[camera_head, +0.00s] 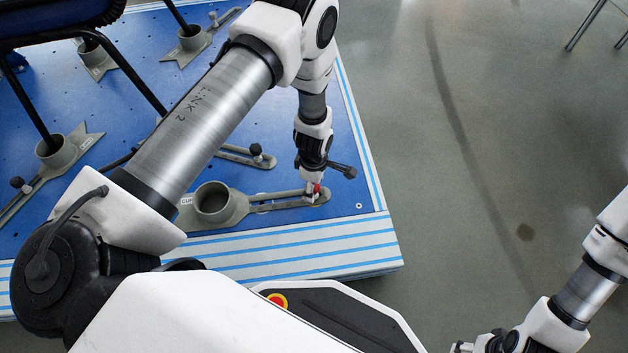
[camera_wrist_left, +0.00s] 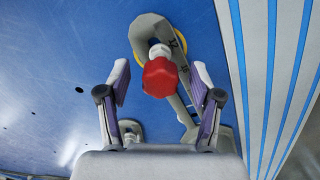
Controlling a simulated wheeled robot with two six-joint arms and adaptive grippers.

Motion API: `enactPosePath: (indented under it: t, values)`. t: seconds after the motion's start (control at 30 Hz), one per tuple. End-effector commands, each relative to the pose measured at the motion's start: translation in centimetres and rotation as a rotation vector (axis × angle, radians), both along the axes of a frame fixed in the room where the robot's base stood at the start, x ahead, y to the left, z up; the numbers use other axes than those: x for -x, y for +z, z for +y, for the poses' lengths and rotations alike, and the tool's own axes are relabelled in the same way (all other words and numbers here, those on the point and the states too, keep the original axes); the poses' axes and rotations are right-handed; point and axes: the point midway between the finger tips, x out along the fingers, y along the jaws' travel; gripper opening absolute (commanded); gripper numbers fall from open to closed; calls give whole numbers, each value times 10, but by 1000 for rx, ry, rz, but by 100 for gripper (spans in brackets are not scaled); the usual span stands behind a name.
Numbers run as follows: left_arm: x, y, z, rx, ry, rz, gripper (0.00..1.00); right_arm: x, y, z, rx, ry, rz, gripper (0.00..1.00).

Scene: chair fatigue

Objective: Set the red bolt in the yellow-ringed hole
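The red bolt (camera_wrist_left: 160,77) has a red head and a pale shank. It stands at the end of the grey slotted bracket (camera_head: 262,203), where part of a yellow ring (camera_wrist_left: 181,42) shows around the shank. How deep the shank sits in the hole is hidden. In the head view a bit of the bolt's red (camera_head: 317,187) shows under my left gripper (camera_head: 312,188). In the left wrist view my left gripper (camera_wrist_left: 160,88) is open, with one finger on each side of the bolt head and gaps between. My right gripper (camera_head: 470,346) is partly cut off at the bottom right.
The blue platform (camera_head: 355,200) has a white and blue striped edge (camera_head: 300,250). A grey cup (camera_head: 212,203) is joined to the bracket. Black chair legs stand in other cups (camera_head: 56,152) at left. Open floor (camera_head: 470,150) lies to the right.

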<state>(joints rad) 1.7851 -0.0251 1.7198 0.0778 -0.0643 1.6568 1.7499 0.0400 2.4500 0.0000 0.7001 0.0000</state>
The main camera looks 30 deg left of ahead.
Motion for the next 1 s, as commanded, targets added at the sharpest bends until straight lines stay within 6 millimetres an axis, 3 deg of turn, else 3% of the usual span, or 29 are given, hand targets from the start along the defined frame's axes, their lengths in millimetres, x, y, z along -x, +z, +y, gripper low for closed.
enactPosePath:
  t: [0.23,0.5,0.7,1.0]
  values:
    - [-1,14,0,0,0,-3,65,0,0,0,0,0,0,60]
    - [-2,81,0,0,0,-4,65,0,0,0,0,0,0,60]
    - [0,115,0,0,0,-1,65,0,0,0,0,0,0,60]
    - [0,120,0,0,0,0,65,0,0,0,0,0,0,60]
